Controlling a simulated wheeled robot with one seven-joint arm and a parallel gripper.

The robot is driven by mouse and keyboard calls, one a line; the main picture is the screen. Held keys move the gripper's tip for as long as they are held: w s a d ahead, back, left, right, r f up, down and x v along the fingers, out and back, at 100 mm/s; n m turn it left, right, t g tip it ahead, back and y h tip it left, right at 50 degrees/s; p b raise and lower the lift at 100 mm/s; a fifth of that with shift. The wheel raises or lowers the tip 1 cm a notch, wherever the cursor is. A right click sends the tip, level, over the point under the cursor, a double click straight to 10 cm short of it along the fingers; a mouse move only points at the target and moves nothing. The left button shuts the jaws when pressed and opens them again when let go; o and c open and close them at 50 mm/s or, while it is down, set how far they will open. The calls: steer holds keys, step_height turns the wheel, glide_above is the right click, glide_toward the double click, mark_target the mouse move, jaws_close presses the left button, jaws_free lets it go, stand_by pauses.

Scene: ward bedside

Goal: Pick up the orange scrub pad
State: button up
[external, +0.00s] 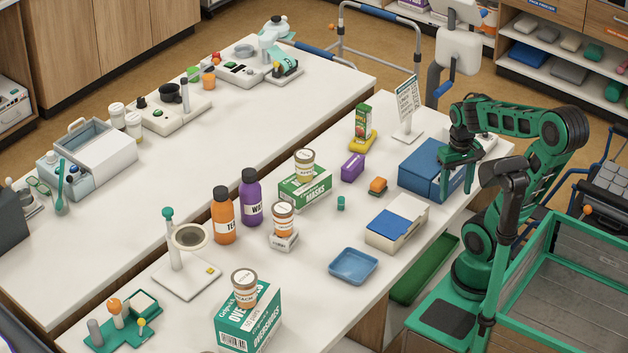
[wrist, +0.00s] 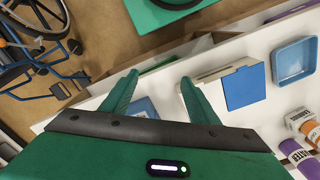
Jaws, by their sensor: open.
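The orange scrub pad (external: 378,183) is a small orange block with a dark part under it, on the front table in the external view. It lies between a purple box (external: 352,167) and a white box with a blue panel (external: 397,221). I do not make it out in the wrist view. My gripper (external: 459,180) is open, pointing down at the right end of the table, beside and partly in front of a large blue box (external: 418,163). It is to the right of the pad and apart from it. In the wrist view the fingers of my gripper (wrist: 158,77) are spread with nothing held.
A teal cup (external: 341,203) stands near the pad, and a blue tray (external: 353,266) lies closer to the front edge. A carton stands on a yellow sponge (external: 362,142) behind. Bottles and jars stand to the left. Bare tabletop surrounds the pad.

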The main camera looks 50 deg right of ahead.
steer(key=m, duration=1.1)
glide_toward(377, 182)
steer(key=a, duration=0.1)
steer(key=shift+f, duration=0.2)
step_height(377, 182, down, 5)
steer(key=shift+s+r, duration=0.1)
steer(key=shift+r, duration=0.05)
steer(key=shift+d+f, duration=0.15)
steer(key=shift+f, duration=1.1)
steer(key=shift+d+f, duration=0.1)
steer(key=shift+f, duration=1.2)
steer(key=shift+c, duration=0.6)
steer(key=c, duration=1)
